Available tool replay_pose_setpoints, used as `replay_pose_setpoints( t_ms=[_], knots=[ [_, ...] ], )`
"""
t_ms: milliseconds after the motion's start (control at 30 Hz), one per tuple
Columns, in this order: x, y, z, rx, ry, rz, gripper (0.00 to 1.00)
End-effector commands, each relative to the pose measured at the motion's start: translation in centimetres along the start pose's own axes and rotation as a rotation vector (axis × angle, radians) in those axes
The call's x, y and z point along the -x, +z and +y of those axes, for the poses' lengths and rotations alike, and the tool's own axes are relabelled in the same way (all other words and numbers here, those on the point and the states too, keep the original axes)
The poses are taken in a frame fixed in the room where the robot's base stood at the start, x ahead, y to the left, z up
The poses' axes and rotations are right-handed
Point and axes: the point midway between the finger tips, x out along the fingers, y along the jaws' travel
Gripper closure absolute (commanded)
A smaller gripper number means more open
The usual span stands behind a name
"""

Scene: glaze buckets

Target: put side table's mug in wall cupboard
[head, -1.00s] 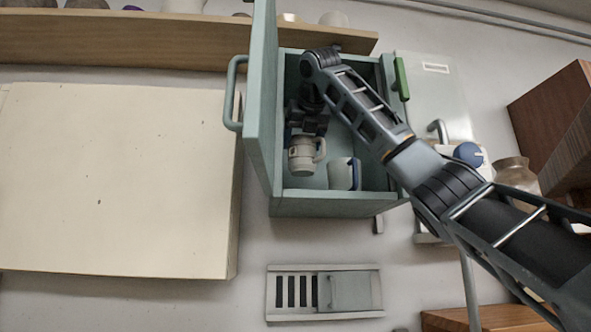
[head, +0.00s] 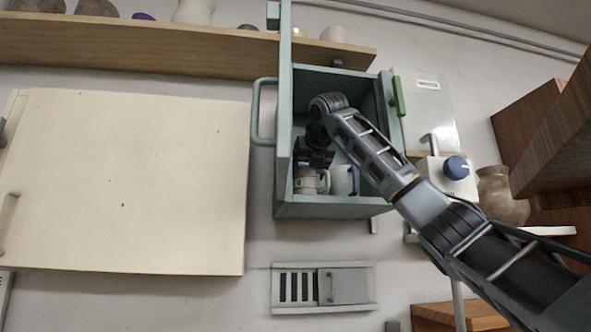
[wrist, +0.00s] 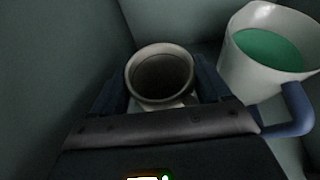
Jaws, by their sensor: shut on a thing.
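The wall cupboard (head: 340,210) is teal, with its door (head: 284,110) swung open at its left side. My gripper (head: 314,165) is inside it, low and toward the left. It is shut on a cream mug (head: 306,182), which sits upright at or just above the cupboard floor; I cannot tell whether it touches. In the wrist view the mug (wrist: 161,75) shows a dark inside between the two fingers of my gripper (wrist: 163,92). A second mug (head: 343,181), white with a blue handle, stands to its right, apart from it. The wrist view shows this mug (wrist: 262,50) with green inside.
A large cream panel (head: 130,180) is left of the cupboard. A wooden shelf (head: 150,45) with pots runs above. A brown jar (head: 500,195) and a blue-knobbed device (head: 455,168) are at the right. A slatted vent (head: 325,288) is below.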

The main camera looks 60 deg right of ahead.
Motion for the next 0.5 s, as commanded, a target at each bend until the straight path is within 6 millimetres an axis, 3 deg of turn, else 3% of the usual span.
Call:
replay_pose_setpoints(
  t_ms=[300,333,433,500],
  knots=[
    [-0.28,-0.19,-0.64,0.0,0.0,0.0,0.79],
    [-0.32,-0.23,-0.64,0.0,-0.001,0.002,0.2],
    [-0.3,-0.21,-0.63,0.0,-0.001,0.002,0.11],
    [-0.3,-0.21,-0.63,0.0,-0.001,0.002,0.1]
  ],
)
